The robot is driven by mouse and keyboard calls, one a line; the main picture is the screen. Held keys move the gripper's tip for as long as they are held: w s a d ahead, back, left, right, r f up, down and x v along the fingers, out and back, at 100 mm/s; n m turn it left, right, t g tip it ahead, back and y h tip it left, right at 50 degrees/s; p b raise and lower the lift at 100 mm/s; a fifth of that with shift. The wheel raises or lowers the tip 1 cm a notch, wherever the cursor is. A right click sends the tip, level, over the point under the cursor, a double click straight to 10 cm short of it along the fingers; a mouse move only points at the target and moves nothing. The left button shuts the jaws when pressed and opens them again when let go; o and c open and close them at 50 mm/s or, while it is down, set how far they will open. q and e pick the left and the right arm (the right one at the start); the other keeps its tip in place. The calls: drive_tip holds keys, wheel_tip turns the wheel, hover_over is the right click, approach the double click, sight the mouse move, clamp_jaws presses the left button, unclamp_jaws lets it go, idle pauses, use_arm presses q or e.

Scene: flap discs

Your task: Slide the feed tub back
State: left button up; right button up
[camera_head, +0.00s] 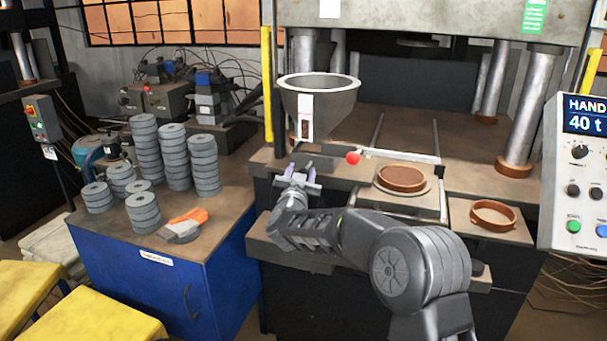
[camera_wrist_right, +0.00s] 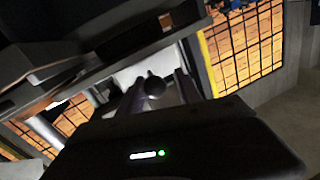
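The feed tub (camera_head: 318,97) is a grey, wide-mouthed funnel with a white label on its front. It stands at the left front of the press bed. My right gripper (camera_head: 301,172) is just below and in front of it, with its two fingers apart. In the right wrist view, a dark round knob (camera_wrist_right: 154,86) shows between the fingers; whether they touch it I cannot tell. My left gripper is out of view.
A red ball knob (camera_head: 352,158) sits right of the gripper by a pale bar. A brown disc (camera_head: 401,179) lies on a round plate; a brown ring (camera_head: 493,215) is further right. Stacked grey discs (camera_head: 203,165) and an orange-handled tool (camera_head: 184,225) are on the blue cabinet.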

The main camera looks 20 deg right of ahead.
drive_tip(key=shift+o, duration=0.9)
drive_tip(key=shift+s, duration=0.1)
drive_tip(key=shift+s+a, duration=0.1)
drive_tip(key=shift+s, duration=0.15)
drive_tip(key=b+v, duration=0.2)
drive_tip(key=v, duration=0.5)
